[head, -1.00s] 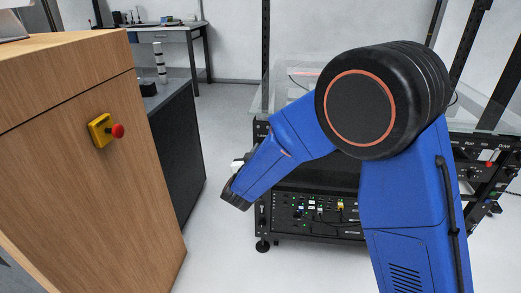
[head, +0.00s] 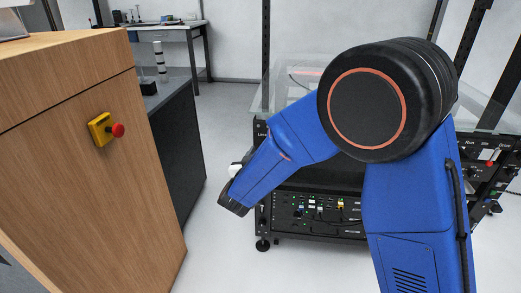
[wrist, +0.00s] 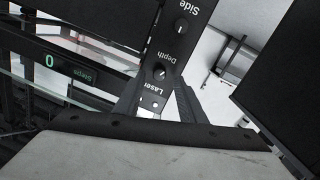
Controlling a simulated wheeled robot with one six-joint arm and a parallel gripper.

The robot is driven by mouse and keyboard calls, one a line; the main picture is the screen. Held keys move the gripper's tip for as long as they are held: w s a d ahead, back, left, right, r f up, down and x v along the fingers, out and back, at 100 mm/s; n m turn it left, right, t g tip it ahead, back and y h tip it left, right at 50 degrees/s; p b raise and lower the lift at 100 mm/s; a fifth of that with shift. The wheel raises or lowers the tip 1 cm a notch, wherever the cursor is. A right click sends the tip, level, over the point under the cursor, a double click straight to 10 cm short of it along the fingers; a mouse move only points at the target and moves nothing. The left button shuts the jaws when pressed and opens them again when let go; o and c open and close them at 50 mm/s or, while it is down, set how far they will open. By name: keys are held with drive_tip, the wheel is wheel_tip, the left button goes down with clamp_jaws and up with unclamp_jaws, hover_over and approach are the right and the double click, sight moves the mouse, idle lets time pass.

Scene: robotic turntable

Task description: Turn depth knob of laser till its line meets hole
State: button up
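The Depth knob (wrist: 160,72) is a small dark dial with a white mark, on a black panel (wrist: 148,88) that reads upside down in the wrist view. My gripper (wrist: 160,76) has its two dark fingers apart, one to each side of the Depth knob in the picture. It looks open, with a gap between fingers and knob; I cannot tell its distance from the panel. The laser line and the hole cannot be made out clearly.
A Side knob (wrist: 181,27) sits beyond the Depth knob, and a Laser switch (wrist: 154,105) is nearer. A display (wrist: 50,61) reads 0 Steps. A wooden cabinet (head: 85,185) with a red button (head: 117,130) stands left. Clear floor lies between cabinet and rack (head: 285,228).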

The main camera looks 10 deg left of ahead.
drive_tip(key=s, duration=1.5)
drive_tip(key=shift+a+r, duration=0.35)
drive_tip(key=shift+r, duration=0.05)
drive_tip(key=w+d+r+g+y, duration=0.2)
drive_tip(key=w+d+r+y, duration=0.2)
drive_tip(key=w+d+r, duration=0.15)
drive_tip(key=s+d+r+g+y, duration=0.1)
drive_tip(key=d+r+g+y, duration=0.2)
drive_tip(key=d, duration=0.7)
drive_tip(key=s+d+f+m+g+h, duration=0.1)
drive_tip(key=s+d+f+g+h, duration=0.1)
drive_tip(key=s+d, duration=1.1)
drive_tip(key=s+d+f+m+g+h, duration=0.1)
drive_tip(key=s+d+g+h, duration=0.3)
drive_tip(key=s+d, duration=1)
drive_tip(key=shift+s+d+f+g, duration=0.2)
drive_tip(key=shift+d+f+g, duration=0.5)
drive_tip(key=shift+d, duration=0.55)
